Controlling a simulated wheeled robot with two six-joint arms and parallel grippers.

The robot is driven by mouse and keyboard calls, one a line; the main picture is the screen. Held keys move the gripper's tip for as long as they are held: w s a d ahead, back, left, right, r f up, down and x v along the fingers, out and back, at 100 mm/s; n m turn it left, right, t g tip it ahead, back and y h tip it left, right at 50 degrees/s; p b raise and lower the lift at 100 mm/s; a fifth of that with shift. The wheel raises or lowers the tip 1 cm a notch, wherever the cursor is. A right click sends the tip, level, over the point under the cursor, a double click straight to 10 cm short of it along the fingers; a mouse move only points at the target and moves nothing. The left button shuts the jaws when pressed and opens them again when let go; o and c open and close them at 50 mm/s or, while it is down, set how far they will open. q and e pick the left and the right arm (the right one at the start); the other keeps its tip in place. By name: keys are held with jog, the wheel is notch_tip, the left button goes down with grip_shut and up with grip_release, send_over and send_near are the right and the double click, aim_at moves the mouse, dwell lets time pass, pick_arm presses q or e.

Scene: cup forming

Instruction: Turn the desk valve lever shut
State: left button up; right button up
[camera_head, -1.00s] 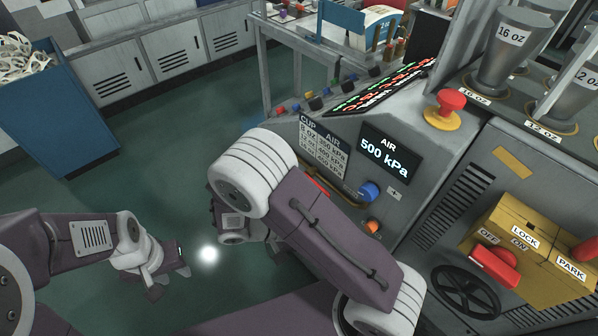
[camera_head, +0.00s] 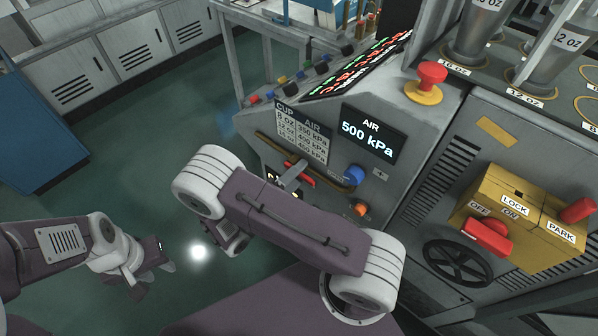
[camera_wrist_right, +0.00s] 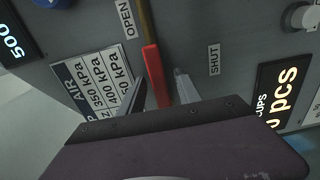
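The red valve lever (camera_head: 303,177) is on the machine's front, in line with the brass pipe (camera_head: 268,143). In the right wrist view the lever (camera_wrist_right: 157,75) lies between the OPEN label (camera_wrist_right: 127,19) and the SHUT label (camera_wrist_right: 214,60). My right gripper (camera_head: 289,178) is at the lever, partly hidden by its own arm in the head view. In the wrist view its fingers (camera_wrist_right: 161,84) are apart, one on each side of the lever. The left finger is close to it; a gap shows on the right. My left gripper (camera_head: 156,276) is open and empty over the floor.
A blue knob (camera_head: 355,175) and an orange knob (camera_head: 360,209) sit right of the lever. The AIR display (camera_head: 367,134) reads 500 kPa. A red emergency button (camera_head: 431,76), a yellow lock box (camera_head: 515,205) and a black handwheel (camera_head: 458,263) are further right. Open floor (camera_head: 130,190) is at left.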

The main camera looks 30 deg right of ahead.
jog(key=shift+d, duration=0.15)
jog(key=shift+c, duration=0.3)
grip_shut()
dwell(1.1)
